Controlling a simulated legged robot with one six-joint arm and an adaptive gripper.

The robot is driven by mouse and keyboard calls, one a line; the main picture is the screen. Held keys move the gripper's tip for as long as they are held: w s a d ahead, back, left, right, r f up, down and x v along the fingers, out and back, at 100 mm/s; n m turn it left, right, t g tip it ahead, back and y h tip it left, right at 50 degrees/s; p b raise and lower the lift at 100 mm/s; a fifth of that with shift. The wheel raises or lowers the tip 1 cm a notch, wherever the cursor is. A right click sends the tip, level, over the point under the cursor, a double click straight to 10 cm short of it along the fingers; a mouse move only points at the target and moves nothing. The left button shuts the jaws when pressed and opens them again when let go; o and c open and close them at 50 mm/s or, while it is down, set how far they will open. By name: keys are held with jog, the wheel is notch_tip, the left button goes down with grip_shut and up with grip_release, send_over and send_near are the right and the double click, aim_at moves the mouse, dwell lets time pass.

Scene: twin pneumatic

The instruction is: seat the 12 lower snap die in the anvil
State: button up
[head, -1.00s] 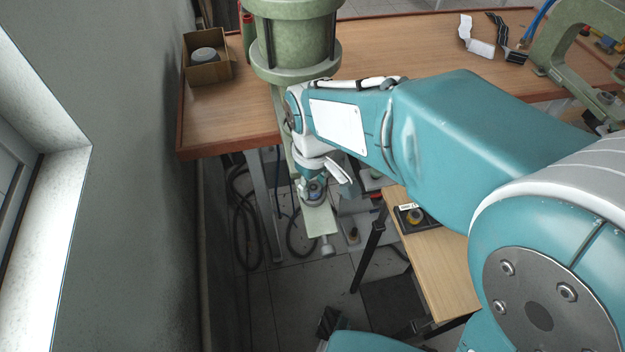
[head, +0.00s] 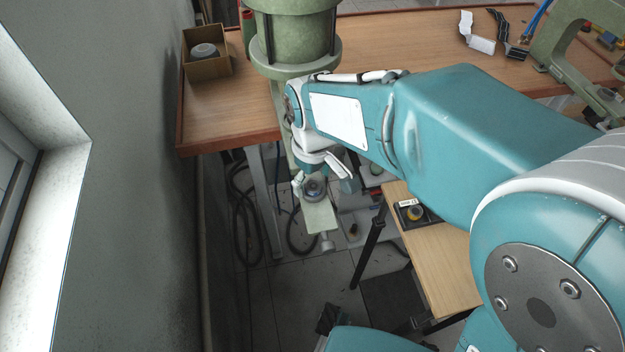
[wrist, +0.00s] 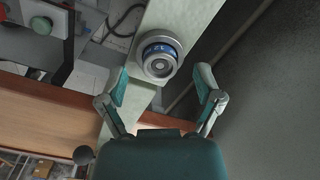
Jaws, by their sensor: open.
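The 12 lower snap die (wrist: 158,49) is a grey round piece with a blue band bearing white marks. In the wrist view it stands in the round anvil (wrist: 160,68) on the pale green press arm. Whether it is fully down is hard to tell. In the head view the anvil (head: 315,188) shows near the end of the green arm (head: 321,216), and the die's details are too small. My gripper (wrist: 163,78) is open and empty, its two fingers spread apart with the die beyond and between them. It also shows in the head view (head: 322,181).
The green press body (head: 295,35) stands above, at the wooden bench (head: 225,120). A small side table (head: 440,265) holds a black tray (head: 402,215) with a yellowish round piece. A grey wall (head: 120,200) is close on the left. A cardboard box (head: 208,68) sits on the bench.

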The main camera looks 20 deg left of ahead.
aim_at(314, 185)
notch_tip(314, 185, up, 11)
dwell(0.3)
jog(key=shift+w, duration=0.1)
dwell(0.4)
jog(key=s+d+m+t, duration=0.2)
jog(key=d+m, duration=0.4)
jog(key=d, duration=0.9)
jog(key=s+d+m+t, duration=0.3)
jog(key=d+m, duration=0.4)
jog(key=d, duration=0.9)
jog(key=shift+s+t, duration=0.3)
jog(key=shift+s, duration=0.4)
